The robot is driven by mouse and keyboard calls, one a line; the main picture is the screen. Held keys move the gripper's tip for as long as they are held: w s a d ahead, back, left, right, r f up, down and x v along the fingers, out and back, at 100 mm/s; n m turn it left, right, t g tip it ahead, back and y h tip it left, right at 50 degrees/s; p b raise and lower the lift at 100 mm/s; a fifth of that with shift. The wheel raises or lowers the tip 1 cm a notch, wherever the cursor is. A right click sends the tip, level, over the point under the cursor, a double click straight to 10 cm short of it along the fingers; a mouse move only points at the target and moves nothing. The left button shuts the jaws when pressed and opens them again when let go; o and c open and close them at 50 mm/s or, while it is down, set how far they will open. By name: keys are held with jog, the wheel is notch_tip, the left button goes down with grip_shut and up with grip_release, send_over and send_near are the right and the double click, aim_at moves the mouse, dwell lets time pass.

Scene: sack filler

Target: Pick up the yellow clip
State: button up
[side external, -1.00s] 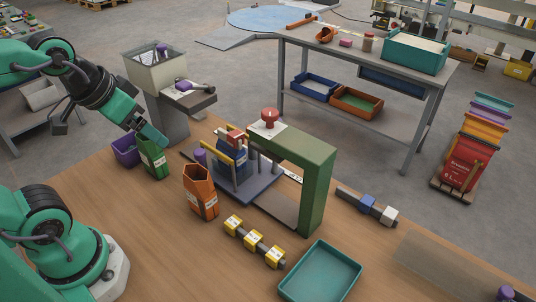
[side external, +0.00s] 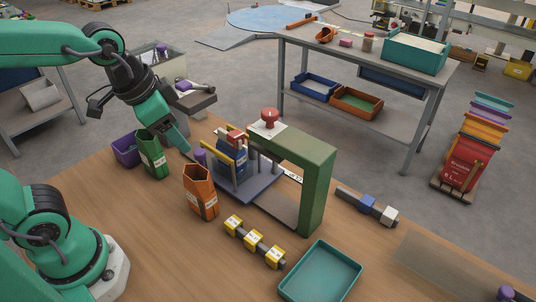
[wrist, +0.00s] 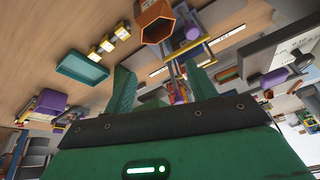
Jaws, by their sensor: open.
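Three yellow clips sit in a row on a dark bar on the wooden table: one at the left (side external: 233,224), one in the middle (side external: 253,241) and one at the right (side external: 274,257). They have white labels. The row also shows small in the wrist view, at its upper left, with a yellow clip (wrist: 107,45) in the middle. My gripper (side external: 184,149) is above the table between the green bag and the blue fixture, up and left of the clips and well apart from them. In the wrist view my gripper (wrist: 162,78) is open, with nothing seen held between its fingers.
The orange bag (side external: 200,192) stands between my gripper and the clips. The green press frame (side external: 317,190) and blue fixture (side external: 240,185) stand to the right. A teal tray (side external: 320,272) lies beside the clips. Green (side external: 153,160) and purple (side external: 125,150) containers are at left.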

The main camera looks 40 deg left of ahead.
jog(key=w+d+f+m+g, duration=0.1)
jog(key=w+d+f+m, duration=0.1)
jog(key=d+f+m, duration=0.3)
jog(key=w+d+f+m+g, duration=0.1)
jog(key=w+d+m+g, duration=0.15)
jog(key=d, duration=0.45)
jog(key=m, duration=0.6)
send_over(275, 253)
jog(key=shift+g+y, duration=0.4)
jog(key=shift+g, duration=0.05)
notch_tip(275, 253, down, 8)
jog(key=shift+w+d+f, duration=0.1)
jog(key=shift+d+f, duration=0.05)
jog(key=shift+f, duration=0.1)
jog(key=shift+f, duration=0.1)
jog(key=shift+f, duration=1.2)
jog(key=shift+f, duration=0.1)
jog(key=shift+f, duration=2.5)
